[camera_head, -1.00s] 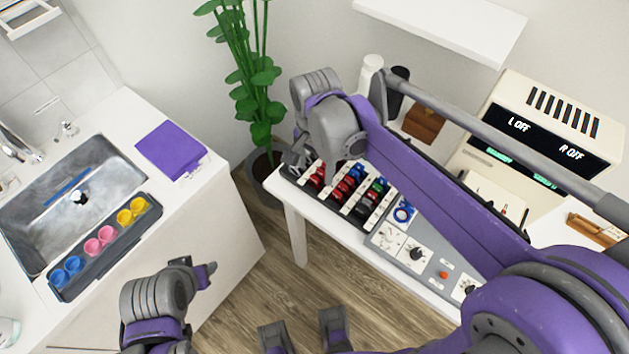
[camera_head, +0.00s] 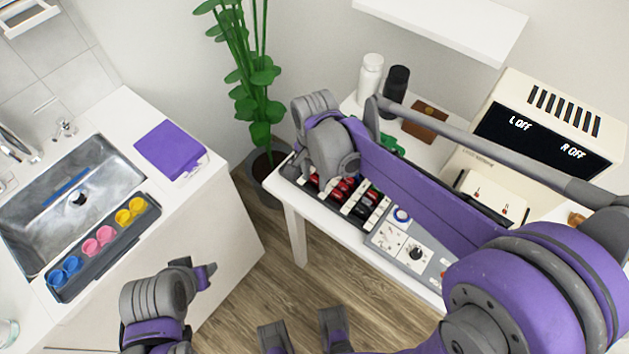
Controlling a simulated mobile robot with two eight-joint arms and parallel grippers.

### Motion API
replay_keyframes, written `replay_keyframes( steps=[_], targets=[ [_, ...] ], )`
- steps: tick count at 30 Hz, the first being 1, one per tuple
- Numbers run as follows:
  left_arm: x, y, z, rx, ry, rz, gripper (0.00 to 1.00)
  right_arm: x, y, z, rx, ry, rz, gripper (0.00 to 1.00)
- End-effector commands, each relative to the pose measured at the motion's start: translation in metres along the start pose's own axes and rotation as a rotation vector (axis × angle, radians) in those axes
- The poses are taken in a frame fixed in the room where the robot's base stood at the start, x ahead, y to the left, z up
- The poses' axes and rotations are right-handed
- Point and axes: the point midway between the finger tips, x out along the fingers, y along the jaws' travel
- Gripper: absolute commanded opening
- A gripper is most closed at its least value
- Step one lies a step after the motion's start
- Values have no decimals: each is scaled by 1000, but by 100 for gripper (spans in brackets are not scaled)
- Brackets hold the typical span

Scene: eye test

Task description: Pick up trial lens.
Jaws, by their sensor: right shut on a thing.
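The trial lenses stand in rows in a dark case (camera_head: 379,222) on the white table. Red and black lenses (camera_head: 364,202) show there. My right gripper (camera_head: 322,172) is over the far left part of the case, at the lenses. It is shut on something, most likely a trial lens. Its fingertips and what they hold are hidden behind my wrist. My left gripper (camera_head: 205,274) hangs in front of the white counter, away from the lenses. Its opening is not clear.
A white and a black bottle (camera_head: 396,86), a brown box (camera_head: 427,121) and a green object (camera_head: 391,145) stand behind my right arm. A display device (camera_head: 545,125) reads L OFF, R OFF. A plant (camera_head: 262,110) stands left of the table. The counter holds a sink and coloured cups.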

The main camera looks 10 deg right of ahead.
Motion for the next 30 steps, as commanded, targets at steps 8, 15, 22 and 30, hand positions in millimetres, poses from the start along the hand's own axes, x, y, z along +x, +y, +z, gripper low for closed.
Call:
replay_keyframes(
  steps=[8, 15, 22, 30],
  targets=[
    [0, 0, 0, 0, 0, 0, 50, 0, 0, 0, 0, 0, 0, 0],
    [-2, 0, -1, 0, 1, 0, 50, -11, 0, 0, 0, 0, 0, 0],
    [-6, 0, -4, 0, 3, 0, 50, -57, 0, 0, 0, 0, 0, 0],
    [-10, 0, -7, 0, 4, 0, 50, -97, 0, 0, -3, 0, 0, 0]
  ],
)
